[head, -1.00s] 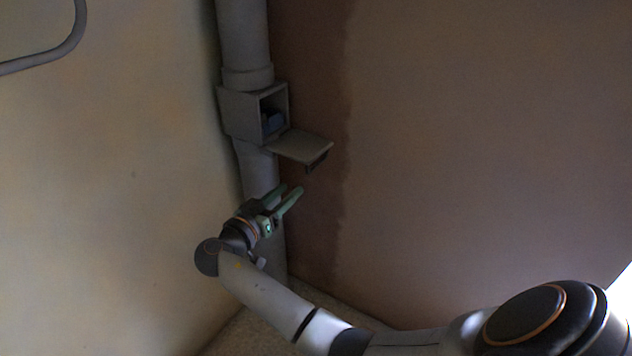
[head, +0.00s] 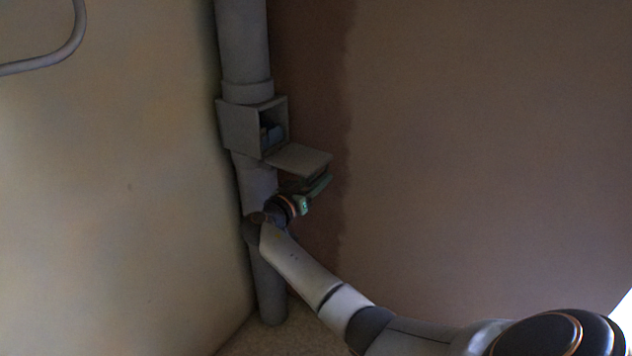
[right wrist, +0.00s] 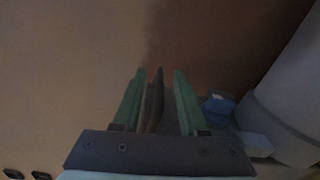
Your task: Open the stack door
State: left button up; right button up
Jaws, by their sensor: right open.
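The stack is a grey pipe (head: 244,50) in the corner, with a box (head: 238,126) on it whose front is open. The stack door (head: 300,158) hangs from the box's lower edge, swung down to about level. My right gripper (head: 320,183) is just under the door's outer end, its fingers partly hidden by it. In the right wrist view my right gripper (right wrist: 157,74) is open, with a thin brown plate, apparently the door (right wrist: 152,105) edge-on, between the fingers, nearer the left one. Contact cannot be told. My left gripper is not in view.
Plaster walls (head: 480,140) meet behind the pipe. A bent grey rail (head: 60,50) is at the upper left. Space right of the door is free.

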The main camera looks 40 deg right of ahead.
grip_shut()
dwell(0.3)
dwell(1.1)
